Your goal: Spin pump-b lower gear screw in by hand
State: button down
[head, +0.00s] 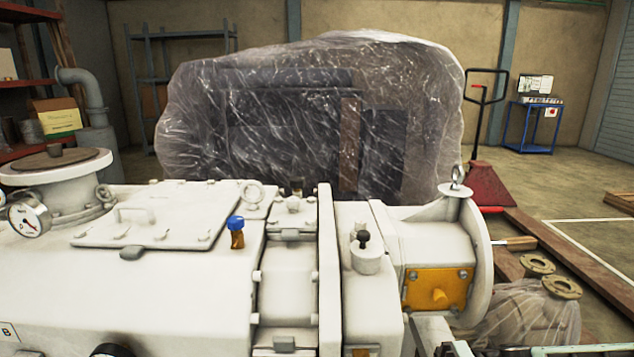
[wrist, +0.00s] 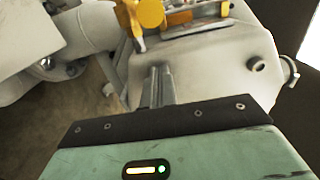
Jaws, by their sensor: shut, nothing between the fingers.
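The white pump (head: 150,270) fills the lower part of the head view, with a label marked B (head: 7,332) at its left edge. In the wrist view my gripper (wrist: 161,72) has its two grey fingers together with nothing between them. The fingers point at a pale casing (wrist: 205,75), and I cannot tell whether they touch it. A small round dark-centred fitting (wrist: 257,64) is on the casing to the right of the fingers. I cannot make out the lower gear screw in either view.
A yellow round part (wrist: 150,12) is just beyond my fingertips. In the head view, a yellow guard (head: 437,290) is on the pump's right end. Wrapped flanged parts (head: 530,310) and a wooden beam (head: 570,260) lie at right. A plastic-wrapped machine (head: 310,120) stands behind.

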jog(key=shift+w+d, duration=0.1)
jog(key=d, duration=0.6)
jog(key=shift+s+r, duration=0.15)
jog(key=shift+s, duration=0.25)
dwell(0.4)
jog(key=a+m+b, duration=0.6)
jog(key=shift+a, duration=0.15)
dwell(0.8)
